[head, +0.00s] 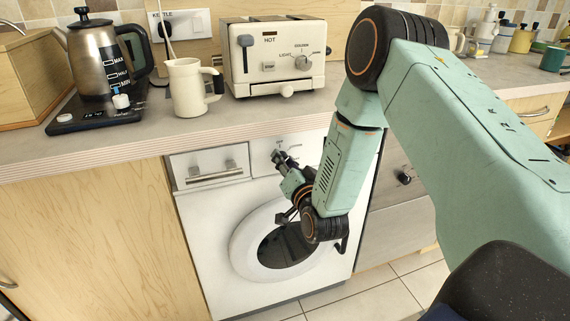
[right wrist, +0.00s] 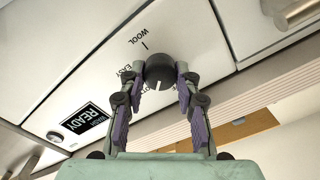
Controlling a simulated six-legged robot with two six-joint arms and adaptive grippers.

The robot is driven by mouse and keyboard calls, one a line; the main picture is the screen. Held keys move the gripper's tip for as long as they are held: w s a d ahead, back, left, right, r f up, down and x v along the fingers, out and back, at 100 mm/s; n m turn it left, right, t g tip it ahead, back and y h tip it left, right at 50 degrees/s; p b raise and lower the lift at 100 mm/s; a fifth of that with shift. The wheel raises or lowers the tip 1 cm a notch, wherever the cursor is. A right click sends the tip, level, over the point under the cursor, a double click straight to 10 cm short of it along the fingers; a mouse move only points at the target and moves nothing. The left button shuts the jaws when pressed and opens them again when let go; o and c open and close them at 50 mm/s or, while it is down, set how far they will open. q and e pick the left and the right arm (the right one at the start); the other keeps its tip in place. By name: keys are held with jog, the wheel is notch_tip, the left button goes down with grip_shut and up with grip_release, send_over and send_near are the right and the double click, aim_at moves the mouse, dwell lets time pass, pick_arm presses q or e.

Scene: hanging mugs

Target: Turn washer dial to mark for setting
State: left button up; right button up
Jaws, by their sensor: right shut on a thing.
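The white washer (head: 215,235) stands under the counter, with its round door (head: 243,243) facing me. In the right wrist view its panel shows a dark round dial (right wrist: 160,70) with a white line on its face. A mark with the word WOOL (right wrist: 137,38) is printed above the dial in that view; other lettering at its left is partly hidden by a finger. My right gripper (right wrist: 164,82) is shut on the dial, one finger on each side. In the head view the right gripper (head: 283,161) is at the washer's upper panel and hides the dial. My left gripper is not in view.
A READY label (right wrist: 86,120) and a small round button (right wrist: 54,136) are on the panel. The washer drawer (head: 209,168) is left of the gripper in the head view. A kettle (head: 92,55), a cream jug (head: 188,88) and a toaster (head: 275,60) stand on the counter above.

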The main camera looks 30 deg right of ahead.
jog(key=shift+m, duration=1.1)
jog(key=shift+b, duration=0.3)
jog(key=o, duration=1.1)
jog(key=shift+o, duration=0.2)
jog(key=shift+s, duration=0.15)
jog(key=v, duration=1.1)
jog(key=shift+s, duration=0.4)
jog(key=shift+f, duration=0.1)
